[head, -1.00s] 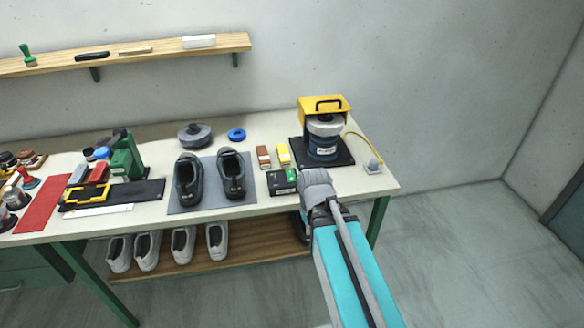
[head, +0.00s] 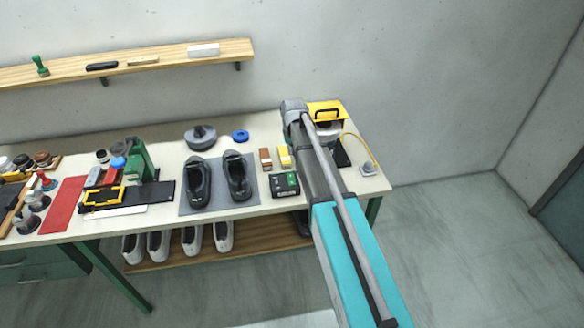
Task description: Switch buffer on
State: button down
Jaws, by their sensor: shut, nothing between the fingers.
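The buffer (head: 327,127), a machine with a yellow hood and handle and a grey drum, stands on a black base at the table's right end. My arm covers its left and lower parts. My gripper (head: 293,107) is at the arm's far end, beside the hood's left side in the picture; it is shut and holds nothing. The wrist mostly hides its fingers, and I cannot tell if they touch the buffer. A black box with a green face (head: 285,184) sits near the front edge, left of my arm. No switch on the buffer is visible.
A yellow cable runs from the buffer to a grey plug piece (head: 367,170). Two dark shoes stand on a grey mat (head: 190,207). Small brown (head: 265,159) and yellow (head: 284,156) boxes lie left of my arm. A wall shelf (head: 140,66) is behind.

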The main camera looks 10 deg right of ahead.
aim_at(290, 176)
jog(key=shift+w+f, duration=0.15)
dwell(0.4)
jog(key=f+b, duration=0.4)
jog(key=w+f+b, duration=0.1)
jog(key=f+b, duration=0.4)
jog(key=w+f+b, duration=0.1)
jog(key=f+b, duration=0.3)
jog(key=b, duration=0.1)
jog(key=shift+w+f, duration=0.1)
jog(key=shift+f, duration=0.1)
dwell(0.5)
jog(key=shift+a, duration=0.1)
dwell(0.4)
